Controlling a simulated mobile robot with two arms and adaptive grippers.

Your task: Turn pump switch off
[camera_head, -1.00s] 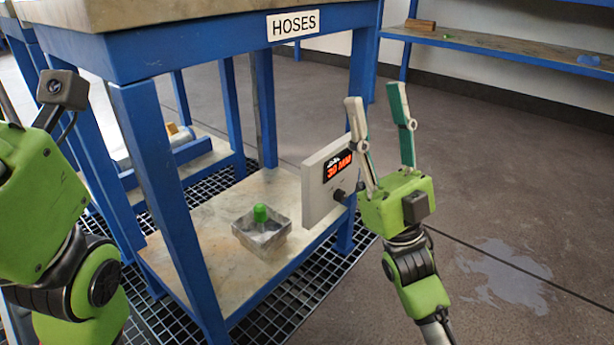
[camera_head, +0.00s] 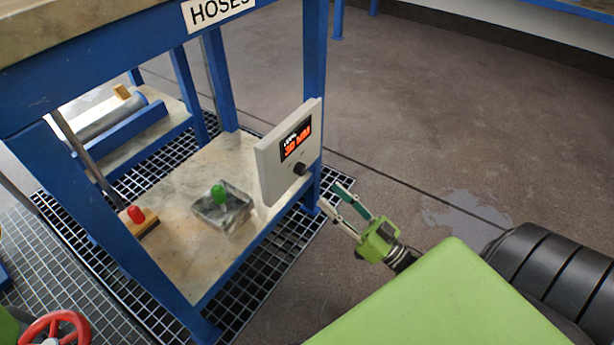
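A pale box (camera_head: 272,165) with a lit red and orange display stands at the right edge of the table's lower shelf. A black knob (camera_head: 299,168) sticks out of its front, below the display. A red knob (camera_head: 135,214) sits on a brown block at the shelf's left. No label marks any of these as the pump switch. My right gripper (camera_head: 331,194) is open and empty, right of and below the black knob, apart from it. My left gripper is out of view.
The blue-framed table (camera_head: 140,52) carries a HOSES sign, and its legs surround the lower shelf (camera_head: 185,258). A red handwheel (camera_head: 55,329) is at the bottom left. Dark floor grating lies around the shelf. The floor (camera_head: 430,120) to the right is open. My green arm link covers the bottom right.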

